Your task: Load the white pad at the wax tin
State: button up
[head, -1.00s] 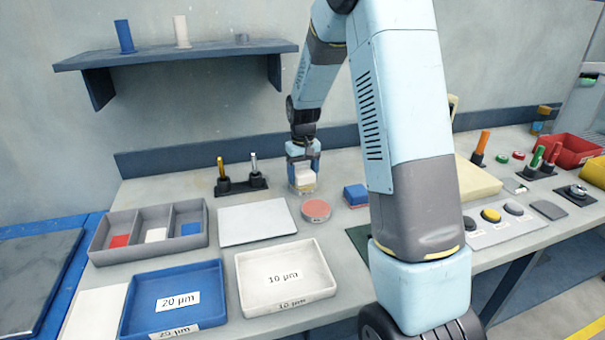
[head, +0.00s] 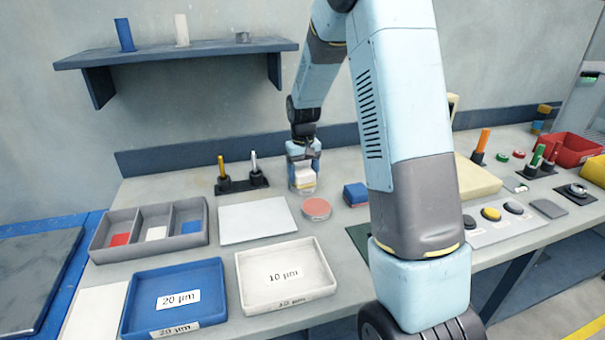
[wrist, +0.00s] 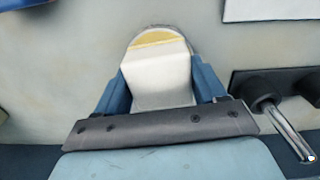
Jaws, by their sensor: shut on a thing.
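My gripper (head: 304,172) is shut on a white pad (head: 304,174) near the back of the bench. In the wrist view the pad (wrist: 158,78) sits between two blue fingers. A round tin with yellow wax (wrist: 155,38) shows directly beyond the pad's end. In the head view the tin (head: 303,188) is under the pad, mostly hidden by the gripper. The pad is at the wax; I cannot tell whether it touches or presses on it.
A tin with a pink top (head: 316,208) and a blue block (head: 355,194) stand to the right. Two upright tools in a dark holder (head: 240,186) are to the left.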

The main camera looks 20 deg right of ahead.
aim_at(303, 170)
dwell(0.3)
jog(key=shift+r, duration=3.45)
jog(key=w+f+m, duration=0.1)
jog(key=w+f, duration=0.1)
jog(key=w, duration=0.1)
jog(key=w+f+m, duration=0.3)
jog(key=w+f, duration=0.1)
jog(key=w, duration=0.1)
jog(key=shift+w+f, duration=0.3)
jog(key=shift+f, duration=0.05)
